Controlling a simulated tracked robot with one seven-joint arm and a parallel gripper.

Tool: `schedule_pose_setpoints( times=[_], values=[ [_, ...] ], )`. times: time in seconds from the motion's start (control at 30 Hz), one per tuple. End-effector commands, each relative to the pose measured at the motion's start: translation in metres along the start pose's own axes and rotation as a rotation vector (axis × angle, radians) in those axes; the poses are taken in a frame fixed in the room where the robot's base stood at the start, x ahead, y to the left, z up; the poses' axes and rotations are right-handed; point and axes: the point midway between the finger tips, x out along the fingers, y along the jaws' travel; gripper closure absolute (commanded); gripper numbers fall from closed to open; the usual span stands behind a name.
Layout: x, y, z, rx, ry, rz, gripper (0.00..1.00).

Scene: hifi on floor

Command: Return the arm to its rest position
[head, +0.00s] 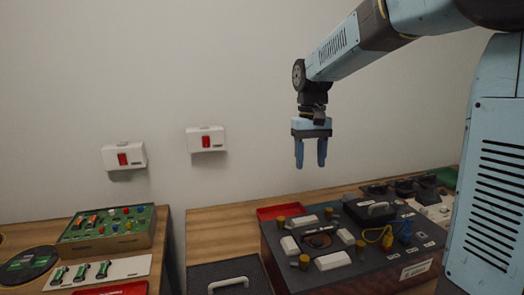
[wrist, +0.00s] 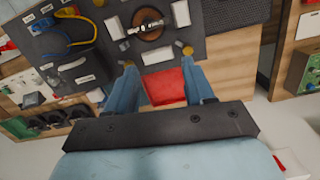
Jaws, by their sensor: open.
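My arm reaches in from the upper right of the head view, and my gripper (head: 311,165) hangs from it pointing down. Its two blue fingers are apart with nothing between them. The gripper is in the air above the back of a dark grey box panel (head: 285,270), clear of it. In the wrist view my gripper (wrist: 166,75) also shows open and empty, with the panel (wrist: 225,14) and a red tray (wrist: 168,86) below and beyond the fingers.
The panel carries white blocks, brass-coloured knobs and yellow and blue cables (head: 378,236). Left stand a green component board (head: 105,228) and a dark case with a pale handle (head: 205,275). Two white boxes with red switches (head: 124,158) (head: 206,139) are on the wall. Air around the gripper is free.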

Motion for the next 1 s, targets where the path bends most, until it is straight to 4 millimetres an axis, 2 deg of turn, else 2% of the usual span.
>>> schedule_pose_setpoints(
  times=[0.03,0.2,0.43,0.8,1.0],
  values=[
    [-0.005,0.005,0.013,0.009,0.028,0.000,0.47],
    [-0.014,0.021,0.052,0.038,0.119,-0.001,0.47],
    [-0.018,0.039,0.103,0.075,0.241,0.002,0.47],
    [-0.004,0.059,0.182,0.135,0.436,0.014,0.47],
    [0.010,0.064,0.216,0.163,0.530,0.023,0.47]
  ],
)
